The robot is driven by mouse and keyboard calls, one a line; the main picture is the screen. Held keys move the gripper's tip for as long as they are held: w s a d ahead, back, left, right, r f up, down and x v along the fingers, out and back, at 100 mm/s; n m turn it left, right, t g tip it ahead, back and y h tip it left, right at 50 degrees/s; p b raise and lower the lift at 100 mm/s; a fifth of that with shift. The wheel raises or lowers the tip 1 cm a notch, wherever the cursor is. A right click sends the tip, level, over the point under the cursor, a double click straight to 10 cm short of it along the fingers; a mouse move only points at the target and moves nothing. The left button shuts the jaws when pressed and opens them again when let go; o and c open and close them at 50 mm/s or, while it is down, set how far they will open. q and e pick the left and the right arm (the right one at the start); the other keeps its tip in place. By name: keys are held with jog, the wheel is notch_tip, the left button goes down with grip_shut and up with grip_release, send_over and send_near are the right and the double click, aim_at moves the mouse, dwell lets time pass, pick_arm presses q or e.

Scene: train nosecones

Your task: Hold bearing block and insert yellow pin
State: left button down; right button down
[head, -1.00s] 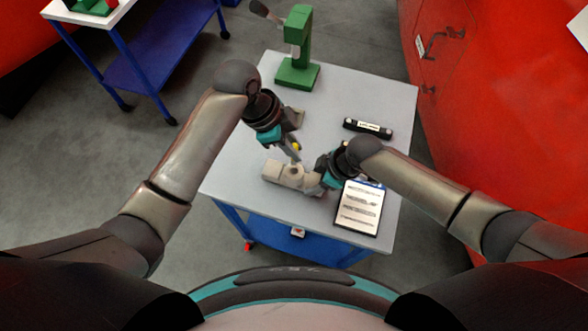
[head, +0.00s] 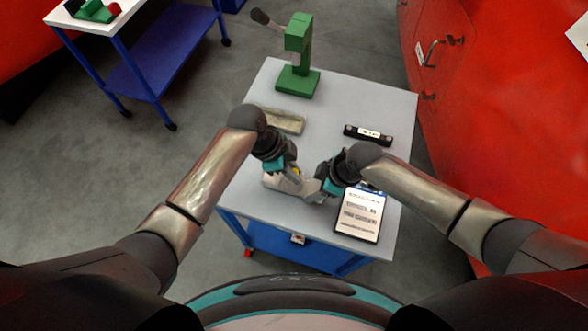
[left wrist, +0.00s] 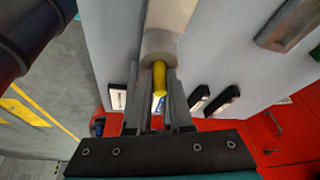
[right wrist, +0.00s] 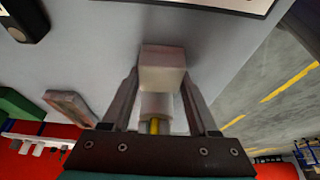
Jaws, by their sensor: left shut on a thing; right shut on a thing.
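The pale grey bearing block (head: 278,184) lies low over the near part of the table. My right gripper (head: 319,187) is shut on its right end; the right wrist view shows the block (right wrist: 163,68) between the fingers. My left gripper (head: 289,171) is shut on the yellow pin (head: 297,170), above the block. In the left wrist view the pin (left wrist: 160,76) sticks out from between the fingers, and its far end meets the block's rounded part (left wrist: 160,50). How deep the pin sits is hidden. A bit of yellow pin (right wrist: 154,126) shows beyond the block in the right wrist view.
A green press-like stand (head: 298,60) is at the back of the grey table (head: 340,100). A shallow tray (head: 284,120) lies behind my left gripper, a black labelled case (head: 368,134) to the right, and a tablet (head: 359,213) beside my right gripper.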

pick_arm(q)
jog(key=shift+s+a+f, duration=0.1)
jog(key=shift+a+f, duration=0.05)
jog(key=shift+f, duration=0.35)
pick_arm(e)
jog(key=shift+s+a, duration=0.1)
jog(key=shift+a, duration=0.05)
pick_arm(q)
jog(key=c, duration=0.9)
grip_release()
jog(key=shift+s+f, duration=0.15)
pick_arm(e)
jog(key=shift+s+a+r, duration=0.1)
jog(key=shift+a, duration=0.05)
pick_arm(q)
jog(key=shift+o, duration=0.4)
jog(key=shift+r, duration=0.4)
pick_arm(e)
jog(key=shift+w+d, duration=0.2)
jog(key=shift+d, duration=0.1)
pick_arm(q)
jog(key=v, duration=1.2)
jog(key=shift+w+r, duration=0.2)
jog(key=shift+r, duration=0.1)
pick_arm(e)
jog(key=shift+c, duration=0.4)
grip_release()
